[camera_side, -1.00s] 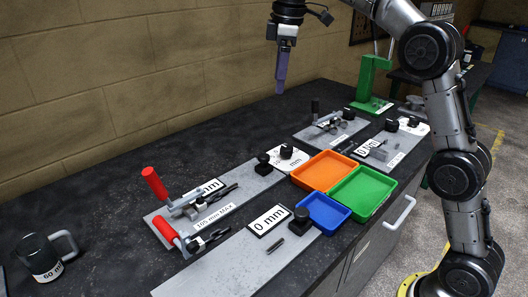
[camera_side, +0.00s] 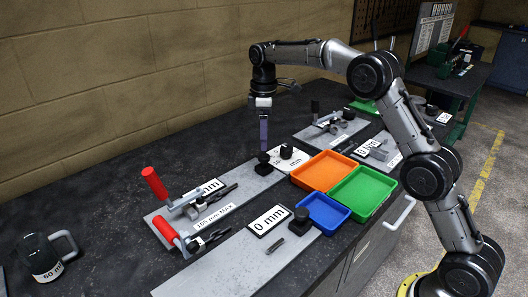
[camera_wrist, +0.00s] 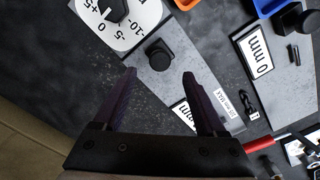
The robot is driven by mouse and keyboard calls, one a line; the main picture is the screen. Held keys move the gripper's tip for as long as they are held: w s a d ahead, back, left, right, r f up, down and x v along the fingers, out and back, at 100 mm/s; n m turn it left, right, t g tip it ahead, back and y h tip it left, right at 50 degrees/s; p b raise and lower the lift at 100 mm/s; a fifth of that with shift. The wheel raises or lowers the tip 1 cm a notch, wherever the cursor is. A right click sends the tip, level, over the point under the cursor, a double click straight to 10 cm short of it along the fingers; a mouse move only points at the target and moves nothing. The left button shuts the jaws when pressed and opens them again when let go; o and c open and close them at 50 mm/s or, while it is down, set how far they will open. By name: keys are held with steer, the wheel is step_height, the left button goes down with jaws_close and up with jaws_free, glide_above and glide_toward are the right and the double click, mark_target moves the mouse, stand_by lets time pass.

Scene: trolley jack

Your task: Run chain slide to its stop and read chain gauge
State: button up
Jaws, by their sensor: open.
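My gripper (camera_side: 264,147) points down, its fingers just above a black knob (camera_side: 263,164) on a long grey plate (camera_side: 238,183). In the wrist view my fingers (camera_wrist: 159,74) are apart and empty, and the knob (camera_wrist: 158,55) shows just beyond the gap between them. Beside it is a white dial (camera_wrist: 136,38) marked +5, 0, -5 and -10, with a black hub (camera_wrist: 116,11); no pointer reading is clear. The plate's other end carries red handles (camera_side: 154,183), dark chain-like parts (camera_side: 221,192) and a "105 mm MAX" label (camera_side: 214,217). Which part is the chain slide cannot be told.
Orange (camera_side: 325,171), green (camera_side: 361,193) and blue (camera_side: 323,211) trays stand to the right. A "0 mm" card (camera_side: 270,220) lies on a nearer plate with another black knob (camera_side: 301,214). A mug (camera_side: 42,257) stands at front left. The bench behind the plate is clear.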

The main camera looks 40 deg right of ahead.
mark_target(264, 156)
step_height(264, 156, down, 6)
steer(key=shift+r, duration=0.15)
stand_by(0.3)
jaws_close()
steer(key=shift+r, duration=0.1)
stand_by(1.2)
